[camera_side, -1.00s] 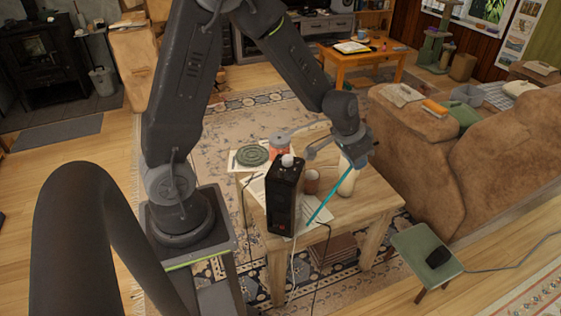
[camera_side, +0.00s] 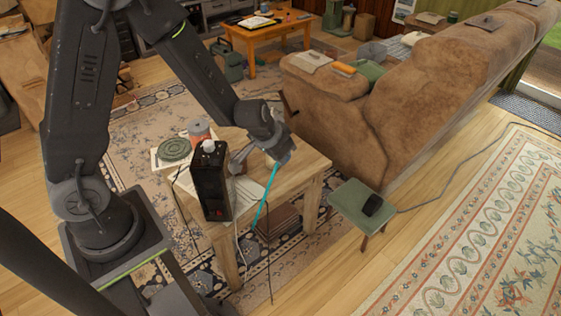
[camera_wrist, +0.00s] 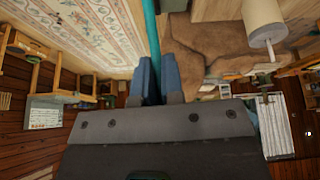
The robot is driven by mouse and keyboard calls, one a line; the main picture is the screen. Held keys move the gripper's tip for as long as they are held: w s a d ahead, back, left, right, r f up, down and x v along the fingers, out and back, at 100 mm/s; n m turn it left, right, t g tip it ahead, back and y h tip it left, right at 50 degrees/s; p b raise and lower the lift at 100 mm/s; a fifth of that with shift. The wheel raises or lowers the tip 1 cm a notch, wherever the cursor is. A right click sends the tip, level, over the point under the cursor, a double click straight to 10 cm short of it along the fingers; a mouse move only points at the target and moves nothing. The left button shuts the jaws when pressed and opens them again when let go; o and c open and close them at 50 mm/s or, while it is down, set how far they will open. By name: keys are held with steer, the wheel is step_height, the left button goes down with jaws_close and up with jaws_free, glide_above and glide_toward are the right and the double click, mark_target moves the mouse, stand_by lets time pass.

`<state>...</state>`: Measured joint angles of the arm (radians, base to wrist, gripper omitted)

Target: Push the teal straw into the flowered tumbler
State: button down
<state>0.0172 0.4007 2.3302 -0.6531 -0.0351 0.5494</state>
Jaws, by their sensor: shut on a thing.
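In the side view, my gripper (camera_side: 283,157) is above the right part of the small wooden table (camera_side: 311,168). It is shut on the teal straw (camera_side: 266,196), near its upper end. The straw slants down to the left, and its lower end shows against the table's front edge; its height is unclear. In the wrist view, the straw (camera_wrist: 151,35) runs up from between my two blue fingers (camera_wrist: 157,78). I cannot make out the flowered tumbler in either view; the black box or my arm may hide it.
A tall black box (camera_side: 211,183) with a white knob stands on the table's front. Behind it are a green coiled mat (camera_side: 174,149) and a reddish jar (camera_side: 199,131). Cables hang at the front edge. A green stool (camera_side: 352,215) and a brown sofa (camera_side: 335,115) lie to the right.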

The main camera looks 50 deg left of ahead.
steer(key=w+a+r+n+y, duration=0.2)
steer(key=a, duration=0.6)
steer(key=w+a+r+n+t+y, duration=0.1)
steer(key=w+a+r+n, duration=0.15)
steer(key=a, duration=0.55)
steer(key=w+a+r+n+y, duration=0.1)
steer(key=w+a+n+y, duration=0.15)
steer(key=a, duration=0.45)
steer(key=s+a+r+n+g+y, duration=0.2)
steer(key=s+a+n, duration=0.25)
steer(key=a, duration=0.65)
steer(key=s+a+r+n+g+y, duration=0.1)
steer(key=s+a+r+n+y, duration=0.3)
steer(key=a, duration=0.7)
step_height(320, 180, down, 9)
steer(key=s+m+h, duration=0.1)
steer(key=shift+d, duration=0.3)
steer(key=shift+s+m, duration=0.1)
steer(key=shift+m, duration=0.15)
steer(key=c, duration=1.2)
jaws_free()
steer(key=shift+o, duration=0.2)
steer(key=shift+r, duration=0.1)
steer(key=v, duration=1.3)
steer(key=shift+d+r, duration=0.2)
steer(key=shift+d, duration=0.15)
